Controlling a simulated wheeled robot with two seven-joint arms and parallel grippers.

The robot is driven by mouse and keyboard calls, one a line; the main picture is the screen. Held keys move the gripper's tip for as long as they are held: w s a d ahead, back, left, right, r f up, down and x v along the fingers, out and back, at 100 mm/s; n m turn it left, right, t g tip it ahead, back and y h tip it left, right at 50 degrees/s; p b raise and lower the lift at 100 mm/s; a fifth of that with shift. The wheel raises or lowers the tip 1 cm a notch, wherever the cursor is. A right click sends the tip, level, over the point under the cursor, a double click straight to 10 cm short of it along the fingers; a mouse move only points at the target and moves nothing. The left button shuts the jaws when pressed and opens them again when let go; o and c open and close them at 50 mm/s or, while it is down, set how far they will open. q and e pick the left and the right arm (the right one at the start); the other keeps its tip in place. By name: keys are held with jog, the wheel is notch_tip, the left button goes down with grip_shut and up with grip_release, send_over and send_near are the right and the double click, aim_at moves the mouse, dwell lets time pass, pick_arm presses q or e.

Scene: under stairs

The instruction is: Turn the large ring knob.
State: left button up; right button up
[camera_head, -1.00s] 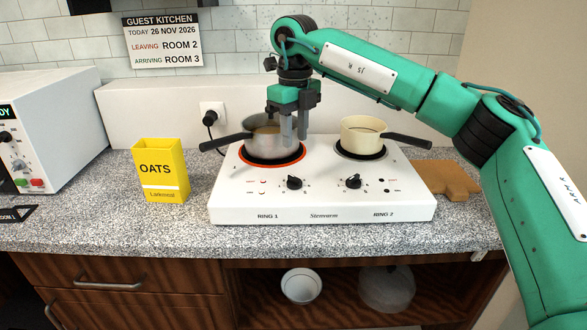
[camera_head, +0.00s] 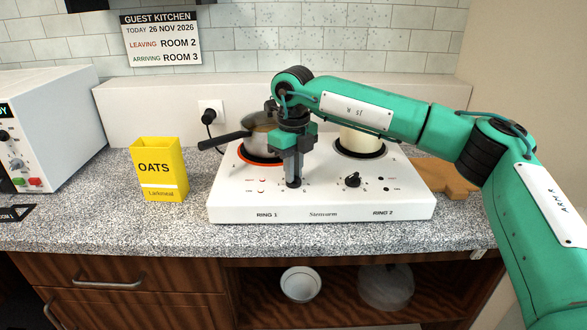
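The white two-ring hob (camera_head: 320,214) stands on the speckled counter. The left ring (camera_head: 240,160), marked RING 1, is rimmed in glowing orange-red and carries a grey saucepan (camera_head: 262,143). Its black knob (camera_head: 293,184) shows only in part below the fingers of my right gripper (camera_head: 292,176). The fingers point down at that knob and look close together. I cannot tell whether they grip it or stand just above it. The RING 2 knob (camera_head: 353,180) is free, to the right. My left gripper is not in view.
A cream pan (camera_head: 361,142) on the right ring is partly hidden by my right arm. A yellow oats box (camera_head: 160,170) stands left of the hob. A wooden board (camera_head: 446,178) lies to the right. The counter in front of the hob is clear.

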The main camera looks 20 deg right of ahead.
grip_shut()
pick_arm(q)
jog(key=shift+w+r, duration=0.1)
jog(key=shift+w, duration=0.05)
pick_arm(e)
jog(key=shift+n, duration=0.3)
jog(key=shift+r+n, duration=0.1)
jog(key=shift+n, duration=0.5)
jog(key=n+p, duration=0.1)
jog(key=n, duration=0.7)
jog(key=shift+p, duration=0.3)
jog(key=n, duration=0.3)
jog(key=shift+n, duration=0.3)
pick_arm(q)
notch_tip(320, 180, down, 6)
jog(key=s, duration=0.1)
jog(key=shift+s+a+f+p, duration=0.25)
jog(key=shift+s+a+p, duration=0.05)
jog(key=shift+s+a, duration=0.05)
pick_arm(e)
jog(key=shift+n, duration=2.2)
